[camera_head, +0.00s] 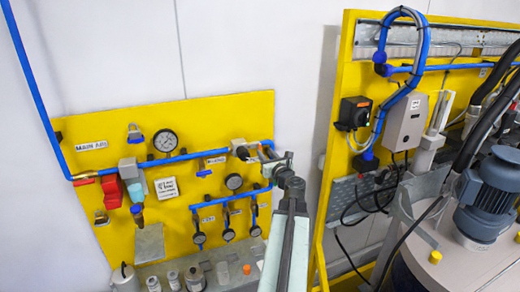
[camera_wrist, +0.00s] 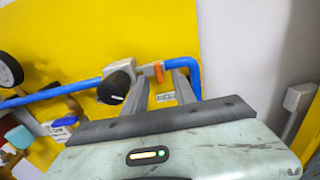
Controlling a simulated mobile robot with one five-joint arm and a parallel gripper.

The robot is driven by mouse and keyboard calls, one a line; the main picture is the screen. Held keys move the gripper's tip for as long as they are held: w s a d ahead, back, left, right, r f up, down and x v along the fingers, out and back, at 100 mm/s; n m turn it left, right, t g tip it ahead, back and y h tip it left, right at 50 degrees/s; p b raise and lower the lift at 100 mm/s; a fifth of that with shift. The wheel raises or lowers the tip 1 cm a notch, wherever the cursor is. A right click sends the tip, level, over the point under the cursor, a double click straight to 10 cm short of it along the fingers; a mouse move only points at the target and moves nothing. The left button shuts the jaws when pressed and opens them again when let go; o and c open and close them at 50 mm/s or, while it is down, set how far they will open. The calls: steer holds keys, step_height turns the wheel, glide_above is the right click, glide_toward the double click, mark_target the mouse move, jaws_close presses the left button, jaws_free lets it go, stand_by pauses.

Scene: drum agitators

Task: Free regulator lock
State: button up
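A regulator with a black knob (camera_wrist: 117,84) and a pale body sits on the blue pipe in front of the yellow panel. It also shows at the panel's upper right in the head view (camera_head: 238,144). A small orange piece (camera_wrist: 158,72) stands on the pipe just right of the knob; it looks like the lock, but its fastening is not clear. My gripper (camera_wrist: 161,80) is open, with one finger close beside the knob and the other to the right. The orange piece appears between the fingertips; contact cannot be told. In the head view my gripper (camera_head: 270,155) is at the pipe's right end.
The yellow panel (camera_head: 90,225) carries several gauges, blue pipes and a red valve piece (camera_head: 112,192). Jars and small parts stand on a shelf (camera_head: 212,272) below. A second yellow frame (camera_head: 335,140) with hoses and a blue motor (camera_head: 490,195) is at right.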

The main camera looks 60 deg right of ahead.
mark_target(260, 148)
steer(key=x, duration=0.4)
steer(key=shift+w+d, duration=0.1)
steer(key=shift+w, duration=0.2)
jaws_close()
